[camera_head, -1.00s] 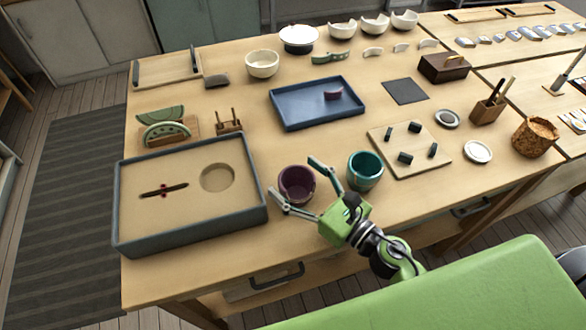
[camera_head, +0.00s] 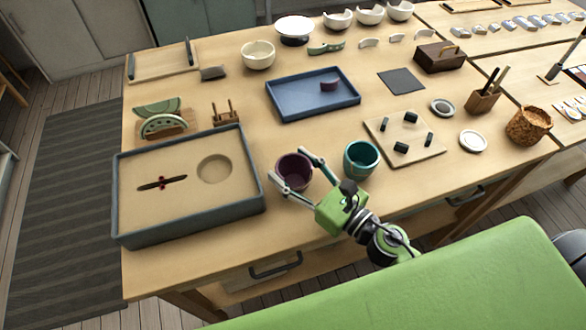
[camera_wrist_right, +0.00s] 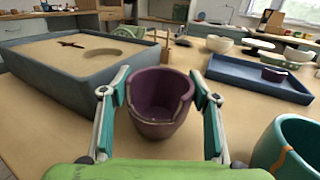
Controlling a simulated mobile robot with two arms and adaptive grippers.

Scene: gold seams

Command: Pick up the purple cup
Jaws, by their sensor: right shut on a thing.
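The purple cup (camera_head: 293,171) stands upright on the table, just right of the grey sand tray. It has a notch in its rim, seen in the right wrist view (camera_wrist_right: 160,100). My right gripper (camera_head: 290,168) has one finger on each side of the cup and is shut on it. In the right wrist view the fingers (camera_wrist_right: 160,92) flank the cup's wall. I cannot see a gap under the cup. My left gripper is not in view.
A teal cup (camera_head: 361,159) stands close on the right of my gripper. The sand tray (camera_head: 258,205) is close on the left. A blue tray (camera_head: 290,113) with a small purple piece (camera_head: 329,86) lies behind. Bare table lies between the cup and the blue tray.

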